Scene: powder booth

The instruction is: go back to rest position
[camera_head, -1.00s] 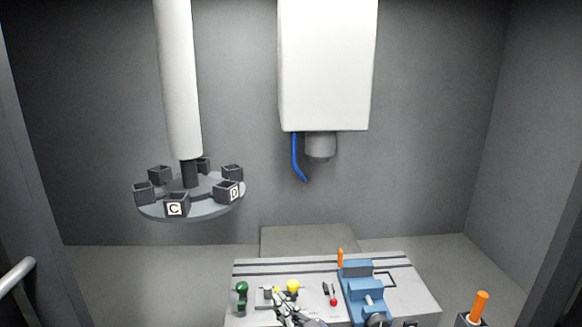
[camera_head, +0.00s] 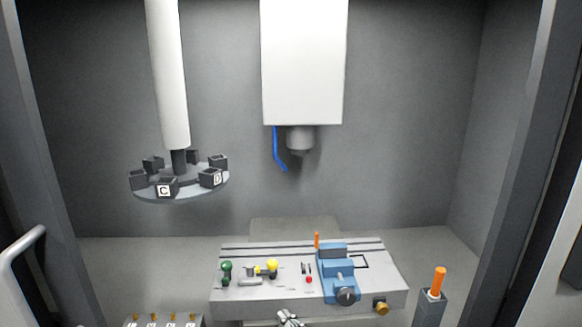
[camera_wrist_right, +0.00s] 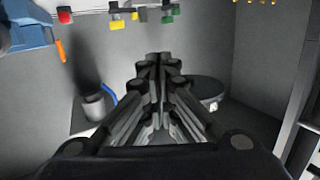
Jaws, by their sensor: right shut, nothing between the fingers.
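My left gripper is not in the head view.
On the table are a blue vise (camera_head: 338,268), a green object (camera_head: 227,268), a yellow-topped piece (camera_head: 272,267) and a red-tipped piece (camera_head: 309,279). A post with an orange handle (camera_head: 438,281) stands right. A tool carousel (camera_head: 180,188) and white spindle housing (camera_head: 303,65) hang behind.

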